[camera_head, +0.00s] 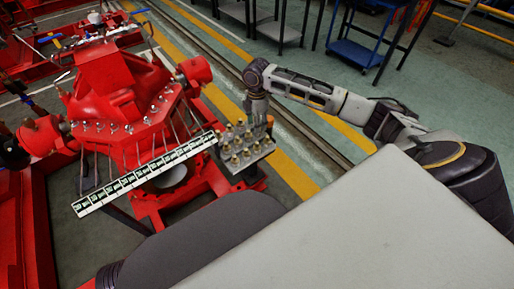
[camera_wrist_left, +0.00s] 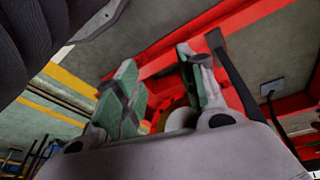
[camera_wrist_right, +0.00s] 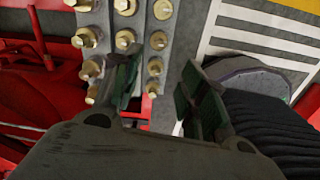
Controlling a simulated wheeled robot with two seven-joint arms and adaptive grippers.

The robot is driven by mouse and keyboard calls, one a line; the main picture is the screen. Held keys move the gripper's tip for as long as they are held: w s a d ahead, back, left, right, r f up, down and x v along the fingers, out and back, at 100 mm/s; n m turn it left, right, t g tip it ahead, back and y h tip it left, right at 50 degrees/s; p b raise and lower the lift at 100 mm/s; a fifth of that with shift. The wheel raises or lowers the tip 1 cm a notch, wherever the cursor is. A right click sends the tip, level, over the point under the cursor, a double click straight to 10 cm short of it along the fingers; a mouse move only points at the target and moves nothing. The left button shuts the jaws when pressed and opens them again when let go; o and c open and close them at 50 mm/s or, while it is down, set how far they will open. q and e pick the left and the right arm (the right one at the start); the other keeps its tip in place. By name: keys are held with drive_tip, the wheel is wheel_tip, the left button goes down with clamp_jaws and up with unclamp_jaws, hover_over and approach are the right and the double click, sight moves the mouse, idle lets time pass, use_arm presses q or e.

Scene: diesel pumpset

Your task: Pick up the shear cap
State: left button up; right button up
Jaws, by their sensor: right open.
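Several brass caps (camera_head: 238,140) stand in rows on a small grey tray (camera_head: 233,165) beside the red pump in the head view. In the right wrist view, the brass caps (camera_wrist_right: 124,40) fill the upper left; I cannot tell which one is the shear cap. My right gripper (camera_wrist_right: 160,82) is open and empty, with its left finger close to the caps and overlapping the tray in view; contact cannot be told. My left gripper (camera_wrist_left: 158,72) is open and empty over red framework, outside the head view.
The red pump (camera_head: 125,95) stands left of the tray with studs on its flange. A black-and-white marked strip (camera_head: 145,175) lies in front of it. A blue cart (camera_head: 355,52) stands on the floor behind. The grey floor at the right (camera_head: 440,85) is clear.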

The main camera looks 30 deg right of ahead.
drive_tip(key=b, duration=0.2)
hover_over(257, 144)
wheel_tip(257, 144, down, 7)
drive_tip(key=shift+w+f, duration=0.1)
drive_tip(key=shift+f, duration=0.35)
drive_tip(key=shift+f+b, duration=0.2)
drive_tip(key=shift+b, duration=0.1)
use_arm(q)
drive_tip(key=r, duration=0.3)
drive_tip(key=shift+s+d+t, duration=0.25)
drive_tip(key=shift+d+t, duration=0.05)
drive_tip(key=shift+d, duration=0.05)
drive_tip(key=shift+w, duration=0.1)
